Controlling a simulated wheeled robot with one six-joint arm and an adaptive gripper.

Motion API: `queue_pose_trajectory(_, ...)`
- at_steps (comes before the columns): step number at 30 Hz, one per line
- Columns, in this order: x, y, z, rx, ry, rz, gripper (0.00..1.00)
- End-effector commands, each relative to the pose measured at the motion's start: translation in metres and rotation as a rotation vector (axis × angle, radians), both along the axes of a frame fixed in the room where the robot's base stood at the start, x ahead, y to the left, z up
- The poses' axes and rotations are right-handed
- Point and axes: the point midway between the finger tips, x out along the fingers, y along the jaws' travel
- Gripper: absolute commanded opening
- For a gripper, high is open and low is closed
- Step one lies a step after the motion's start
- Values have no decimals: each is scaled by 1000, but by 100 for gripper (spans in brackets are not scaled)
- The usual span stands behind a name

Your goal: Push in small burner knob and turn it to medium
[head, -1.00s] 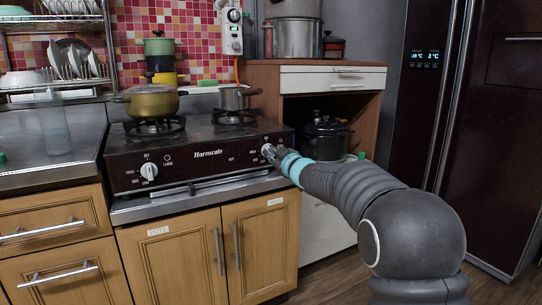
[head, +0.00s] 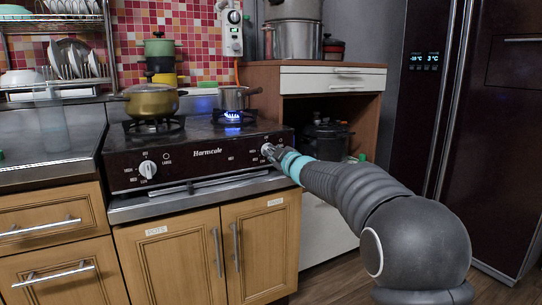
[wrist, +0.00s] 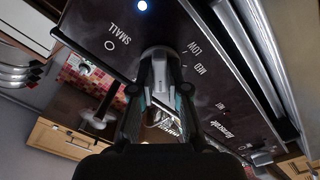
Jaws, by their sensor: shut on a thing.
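The small burner knob (wrist: 161,72) is a light grey knob on the dark stove panel, beside the words SMALL, LOW and MED in the wrist view. My gripper (wrist: 159,92) has a finger on each side of it and is shut on it. In the head view my gripper (head: 278,155) meets the knob at the right end of the panel and partly hides it. The knob's exact pointing direction is hard to read. The small burner (head: 232,117) shows a blue flame under a grey pot (head: 235,97). A blue-white light (wrist: 142,5) glows near SMALL.
A white knob (head: 148,169) sits at the panel's left. A yellow-green pot (head: 151,101) stands on the left burner. A wooden shelf unit (head: 262,90) and a dark fridge (head: 503,140) are to the right. Wooden cabinet doors (head: 185,260) lie below.

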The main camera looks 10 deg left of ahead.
Motion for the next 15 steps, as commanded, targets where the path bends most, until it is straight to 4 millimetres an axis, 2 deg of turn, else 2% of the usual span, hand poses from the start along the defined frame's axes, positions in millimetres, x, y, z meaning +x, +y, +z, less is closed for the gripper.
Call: queue_pose_trajectory(15, 0, 0, 0, -51, -36, 0, 0)
